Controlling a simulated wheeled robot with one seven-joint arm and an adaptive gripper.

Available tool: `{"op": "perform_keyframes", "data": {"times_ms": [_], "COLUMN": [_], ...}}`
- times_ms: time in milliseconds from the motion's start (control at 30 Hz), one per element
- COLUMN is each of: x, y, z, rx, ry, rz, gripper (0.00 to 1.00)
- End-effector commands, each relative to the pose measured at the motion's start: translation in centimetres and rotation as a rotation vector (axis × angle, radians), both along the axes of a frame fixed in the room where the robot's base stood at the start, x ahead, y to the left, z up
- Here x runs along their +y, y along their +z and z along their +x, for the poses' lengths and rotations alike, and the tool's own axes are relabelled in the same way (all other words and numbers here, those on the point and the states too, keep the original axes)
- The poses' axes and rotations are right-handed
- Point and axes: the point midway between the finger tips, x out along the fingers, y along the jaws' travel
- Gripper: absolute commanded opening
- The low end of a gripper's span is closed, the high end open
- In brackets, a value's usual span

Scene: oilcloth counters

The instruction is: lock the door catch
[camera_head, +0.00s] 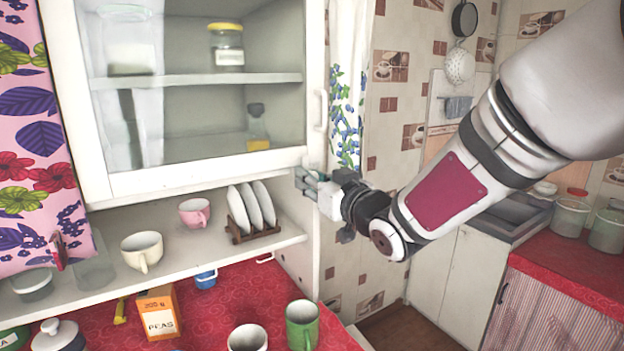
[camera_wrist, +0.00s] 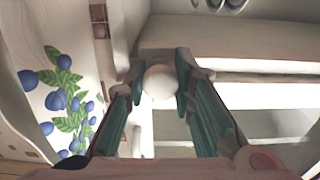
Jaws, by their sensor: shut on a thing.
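A white wall cabinet has a glazed door (camera_head: 215,168) with a vertical white handle (camera_head: 322,112) on its right side; the door looks closed. My gripper (camera_head: 308,179) is at the door's lower right corner, coming from the right. In the wrist view, my gripper (camera_wrist: 160,76) has its green fingers closed on a round white knob (camera_wrist: 160,84), which seems to be the door catch. The knob sits between the two fingertips. Its base and the catch's position are hidden, and the head view does not show the knob clearly.
Below the door, an open shelf (camera_head: 190,252) holds a dish rack (camera_head: 240,235) with plates, a pink cup (camera_head: 195,212) and a cream cup (camera_head: 142,250). A red counter (camera_head: 225,300) with mugs lies lower. A berry-patterned curtain (camera_head: 348,90) hangs right of the cabinet.

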Motion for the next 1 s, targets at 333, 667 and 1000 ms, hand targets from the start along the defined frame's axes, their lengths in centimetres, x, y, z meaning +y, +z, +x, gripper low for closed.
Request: {"op": "perform_keyframes", "data": {"times_ms": [333,667,1000], "x": [0.09,0.07,-0.34], "y": [-0.13,-0.1,0.03], "z": [-0.07,-0.04,-0.5], "rx": [0.015,0.013,0.01], "ry": [0.002,0.002,0.0], "rz": [0.017,0.015,0.015], "gripper": [0.0,0.44,0.44]}}
